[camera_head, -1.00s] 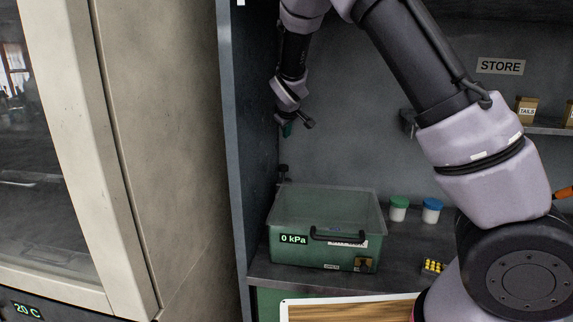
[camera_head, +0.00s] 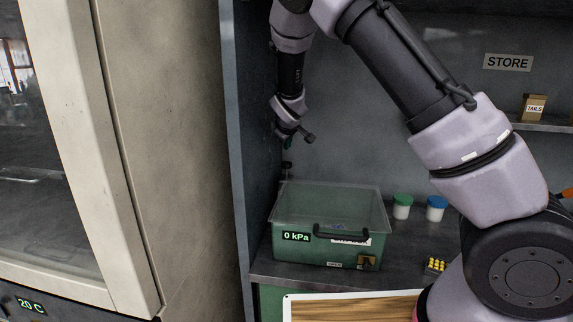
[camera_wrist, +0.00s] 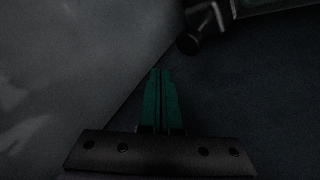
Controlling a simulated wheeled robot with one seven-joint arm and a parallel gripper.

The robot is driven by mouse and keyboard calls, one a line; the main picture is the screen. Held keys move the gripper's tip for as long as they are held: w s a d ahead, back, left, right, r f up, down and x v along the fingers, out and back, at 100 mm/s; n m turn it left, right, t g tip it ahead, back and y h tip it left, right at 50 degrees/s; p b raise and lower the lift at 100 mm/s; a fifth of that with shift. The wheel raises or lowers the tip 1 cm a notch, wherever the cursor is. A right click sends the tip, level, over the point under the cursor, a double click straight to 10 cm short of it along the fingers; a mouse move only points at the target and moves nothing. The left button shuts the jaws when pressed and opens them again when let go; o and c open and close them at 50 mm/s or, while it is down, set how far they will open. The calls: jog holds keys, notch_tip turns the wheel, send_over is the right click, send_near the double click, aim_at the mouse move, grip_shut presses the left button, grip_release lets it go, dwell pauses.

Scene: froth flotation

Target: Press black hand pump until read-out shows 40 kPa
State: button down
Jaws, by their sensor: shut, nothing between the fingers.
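The black hand pump (camera_head: 286,167) stands at the back left corner of a green box (camera_head: 345,203), close to the cabinet's left wall. The read-out (camera_head: 296,236) on the box's front shows 0 kPa. My gripper (camera_head: 288,143) hangs just above the pump, pointing down, shut and empty, with a visible gap between them. In the wrist view its green fingers (camera_wrist: 161,72) are together. A dark knobbed part, apparently the pump (camera_wrist: 190,42), lies ahead and to the right of the fingertips, with an edge of the box (camera_wrist: 270,6) beyond it.
A white jar with a green lid (camera_head: 402,207) and one with a blue lid (camera_head: 436,209) stand right of the box. A yellow-studded block (camera_head: 436,265) lies in front of them. A small TAILS carton (camera_head: 534,107) sits on the shelf. The cabinet wall (camera_head: 250,170) is close on the left.

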aim_at(288, 164)
jog(key=shift+f, duration=1.7)
dwell(0.7)
jog(key=shift+f, duration=0.4)
jog(key=shift+f, duration=1.65)
dwell(1.3)
dwell(0.3)
jog(key=shift+r, duration=2.05)
jog(key=shift+r, duration=2.5)
